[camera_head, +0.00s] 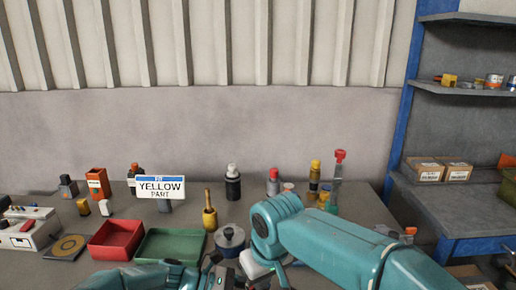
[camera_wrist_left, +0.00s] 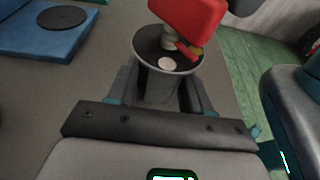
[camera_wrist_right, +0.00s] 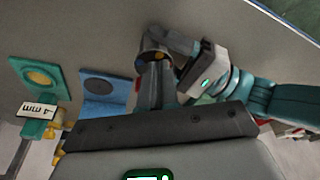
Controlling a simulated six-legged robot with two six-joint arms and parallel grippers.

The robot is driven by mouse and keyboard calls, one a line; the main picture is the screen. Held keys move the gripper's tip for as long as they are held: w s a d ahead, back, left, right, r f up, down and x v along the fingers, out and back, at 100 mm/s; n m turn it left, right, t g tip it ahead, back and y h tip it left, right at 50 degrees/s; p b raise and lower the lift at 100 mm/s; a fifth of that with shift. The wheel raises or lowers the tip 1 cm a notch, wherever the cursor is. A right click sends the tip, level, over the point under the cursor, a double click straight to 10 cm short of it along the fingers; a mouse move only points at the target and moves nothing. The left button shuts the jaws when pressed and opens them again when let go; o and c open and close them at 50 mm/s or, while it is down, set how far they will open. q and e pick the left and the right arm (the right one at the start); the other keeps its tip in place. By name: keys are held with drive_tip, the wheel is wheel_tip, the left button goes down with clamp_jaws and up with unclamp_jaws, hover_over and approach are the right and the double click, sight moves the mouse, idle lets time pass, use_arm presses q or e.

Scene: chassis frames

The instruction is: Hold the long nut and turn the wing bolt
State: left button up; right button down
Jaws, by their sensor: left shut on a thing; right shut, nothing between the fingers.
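In the left wrist view my left gripper (camera_wrist_left: 155,92) is shut on a grey upright body with a round dark top (camera_wrist_left: 145,48), which looks like the long nut. A red piece (camera_wrist_left: 190,14) with small yellow and silver parts sits over that top and may be the wing bolt; whether it is threaded in, I cannot tell. In the right wrist view my right gripper (camera_wrist_right: 155,85) is shut and empty, its tips close to a round end (camera_wrist_right: 153,60) beside my left gripper. In the head view both grippers are low in the middle, and the held parts are mostly hidden.
A sign reading YELLOW PART (camera_head: 160,188), bottles (camera_head: 233,187) and small parts stand behind. A blue mat (camera_wrist_left: 38,35) lies beyond my left gripper.

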drive_tip(key=shift+w+d, duration=0.15)
drive_tip(key=shift+d, duration=0.35)
drive_tip(key=shift+w+d, duration=0.45)
drive_tip(key=shift+d, duration=0.1)
drive_tip(key=shift+d, duration=0.1)
idle(0.5)
drive_tip(key=w+v, duration=0.1)
drive_tip(key=v, duration=0.4)
drive_tip(key=shift+s+r, duration=0.25)
drive_tip(key=shift+r, duration=0.3)
